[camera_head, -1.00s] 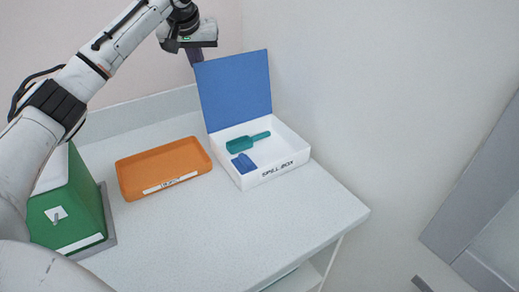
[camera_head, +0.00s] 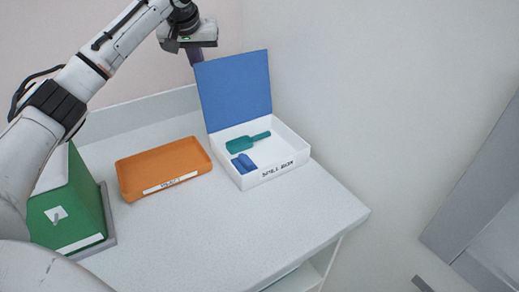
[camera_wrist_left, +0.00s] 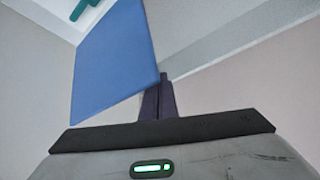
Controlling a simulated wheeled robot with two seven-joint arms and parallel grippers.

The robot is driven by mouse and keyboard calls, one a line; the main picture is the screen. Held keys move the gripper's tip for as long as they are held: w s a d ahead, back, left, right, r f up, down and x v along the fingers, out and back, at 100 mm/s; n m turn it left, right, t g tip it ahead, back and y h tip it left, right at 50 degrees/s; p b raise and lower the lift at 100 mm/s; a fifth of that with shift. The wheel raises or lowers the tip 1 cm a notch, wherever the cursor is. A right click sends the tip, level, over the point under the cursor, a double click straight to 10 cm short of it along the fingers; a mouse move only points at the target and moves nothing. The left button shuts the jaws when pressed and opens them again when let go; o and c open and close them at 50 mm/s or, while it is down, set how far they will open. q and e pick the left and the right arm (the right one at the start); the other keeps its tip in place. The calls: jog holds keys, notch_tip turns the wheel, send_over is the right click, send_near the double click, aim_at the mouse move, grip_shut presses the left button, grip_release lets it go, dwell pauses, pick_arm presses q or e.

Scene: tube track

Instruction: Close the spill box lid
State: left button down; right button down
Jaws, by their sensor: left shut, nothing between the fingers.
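The white spill box (camera_head: 278,173) stands on the table with its blue lid (camera_head: 236,92) raised upright at the back. Inside it lie a teal scoop (camera_head: 248,142) and a dark blue item (camera_head: 243,163). My left gripper (camera_head: 197,60) is shut and empty, behind the lid near its upper left corner. In the left wrist view the shut fingers (camera_wrist_left: 164,82) are close to the edge of the blue lid (camera_wrist_left: 115,62); I cannot tell whether they touch it. Part of the teal scoop (camera_wrist_left: 82,8) shows at the top there. My right gripper is not in view.
An orange tray (camera_head: 162,183) lies left of the box. A green box (camera_head: 72,208) on a grey base stands at the front left under my left arm. A wall rises close behind and right of the spill box. The table front is clear.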

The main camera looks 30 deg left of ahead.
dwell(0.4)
pick_arm(q)
jog(key=shift+s+d+r+p, duration=0.2)
jog(key=shift+s+d+r, duration=0.35)
jog(key=shift+d, duration=0.6)
jog(key=shift+s+d+r+p, duration=0.15)
jog(key=shift+s+d+r, duration=0.15)
jog(key=shift+s+d, duration=0.6)
jog(key=shift+s+d+r+p, duration=0.2)
jog(key=shift+s+d+r, duration=0.2)
jog(key=shift+d, duration=1)
jog(key=shift+w+r, duration=0.1)
notch_tip(320, 180, up, 8)
